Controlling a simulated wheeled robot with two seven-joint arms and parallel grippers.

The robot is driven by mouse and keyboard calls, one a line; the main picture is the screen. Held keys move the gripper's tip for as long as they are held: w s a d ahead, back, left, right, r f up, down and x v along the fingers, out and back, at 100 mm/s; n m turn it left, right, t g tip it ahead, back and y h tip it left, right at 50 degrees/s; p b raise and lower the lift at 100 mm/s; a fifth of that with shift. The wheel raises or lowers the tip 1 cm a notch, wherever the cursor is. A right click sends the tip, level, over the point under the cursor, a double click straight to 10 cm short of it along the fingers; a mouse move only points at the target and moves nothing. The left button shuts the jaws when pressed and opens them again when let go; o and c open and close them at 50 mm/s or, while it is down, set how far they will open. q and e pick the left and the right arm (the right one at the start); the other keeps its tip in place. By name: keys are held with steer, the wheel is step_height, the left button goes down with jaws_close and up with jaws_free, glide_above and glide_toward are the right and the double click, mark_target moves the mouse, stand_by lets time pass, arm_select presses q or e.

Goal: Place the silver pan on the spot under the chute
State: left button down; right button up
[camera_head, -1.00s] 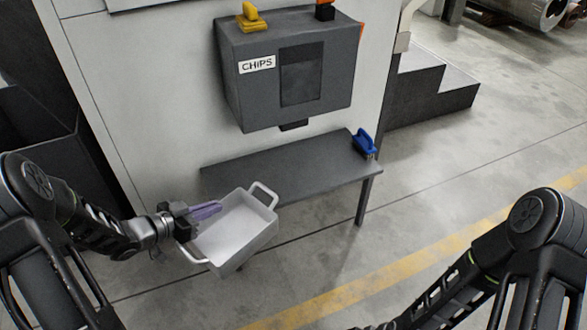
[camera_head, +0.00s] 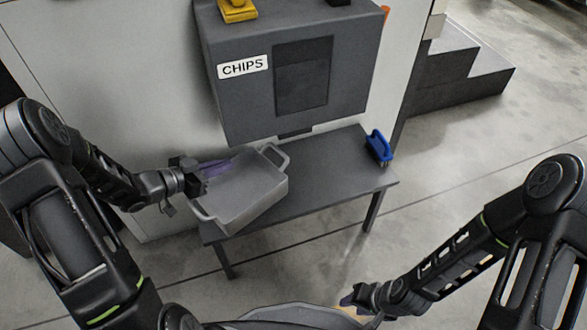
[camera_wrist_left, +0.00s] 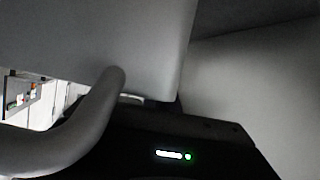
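The silver pan (camera_head: 248,192) has a loop handle at each end and looks empty apart from a purple piece at its left edge. My left gripper (camera_head: 203,178) is shut on the pan's left side. The pan overlaps the left part of the dark table (camera_head: 335,165); whether it touches the tabletop I cannot tell. The chute's short outlet (camera_head: 296,133) shows under the box marked CHIPS (camera_head: 235,105), above and right of the pan. In the left wrist view, the pan's grey wall (camera_wrist_left: 90,30) and curved handle fill the left. My right gripper (camera_head: 362,297) is low; its fingers are unclear.
A blue brush-like object (camera_head: 379,147) stands at the table's right end. A yellow object (camera_head: 238,11) sits on the box. Dark steps (camera_head: 455,65) stand behind at the right. A grey curved rim shows at the bottom edge.

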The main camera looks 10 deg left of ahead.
arm_select(q)
steer(key=shift+w, duration=0.1)
steer(key=w+d+b, duration=0.5)
steer(key=w+d, duration=0.4)
steer(key=w, duration=0.4)
steer(key=shift+w+d, duration=0.3)
steer(key=shift+d, duration=0.05)
steer(key=shift+r, duration=0.1)
steer(key=f+b, duration=0.2)
steer(key=w+f+b, duration=0.1)
steer(key=shift+d, duration=0.4)
steer(key=shift+f+b, duration=0.35)
steer(key=shift+r, duration=0.1)
